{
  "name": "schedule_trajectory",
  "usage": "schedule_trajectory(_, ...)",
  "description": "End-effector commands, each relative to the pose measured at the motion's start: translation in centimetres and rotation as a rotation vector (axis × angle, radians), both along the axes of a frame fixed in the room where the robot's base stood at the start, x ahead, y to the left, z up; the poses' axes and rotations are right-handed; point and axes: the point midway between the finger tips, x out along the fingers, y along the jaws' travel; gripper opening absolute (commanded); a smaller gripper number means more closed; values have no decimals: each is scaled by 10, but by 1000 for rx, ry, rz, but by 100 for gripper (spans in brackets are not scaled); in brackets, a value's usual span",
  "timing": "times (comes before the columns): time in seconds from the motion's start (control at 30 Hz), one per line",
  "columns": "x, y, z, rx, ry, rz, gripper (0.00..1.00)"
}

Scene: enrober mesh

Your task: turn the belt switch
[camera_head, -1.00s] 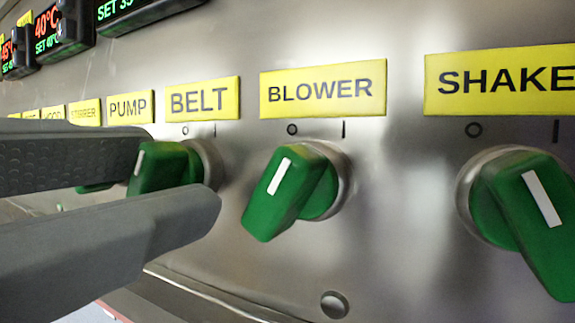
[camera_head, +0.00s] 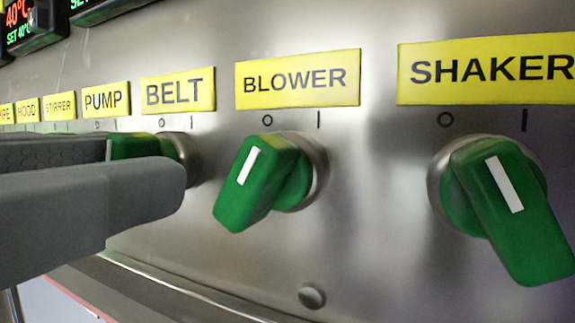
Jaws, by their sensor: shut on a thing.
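The belt switch (camera_head: 134,145) is a green rotary knob on a steel panel, under the yellow BELT label (camera_head: 178,90). Marks O and I stand above it. My gripper (camera_head: 150,172) comes in from the left with its two grey fingers shut on the knob. The nearer finger covers the knob's lower part, so only its green top, a bit of its white line and part of its metal collar show. How far the knob is turned is hard to tell.
The shaker switch (camera_head: 508,205) is further right. Digital displays (camera_head: 22,25) sit at upper left. A rounded bolt (camera_head: 311,296) is low on the panel.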

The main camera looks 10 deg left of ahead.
Motion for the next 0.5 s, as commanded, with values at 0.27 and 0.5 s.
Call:
schedule_trajectory(0.27,0,-1,1,-246,85,-1,0)
schedule_trajectory(0.5,-1,-1,2,-452,157,-1,0)
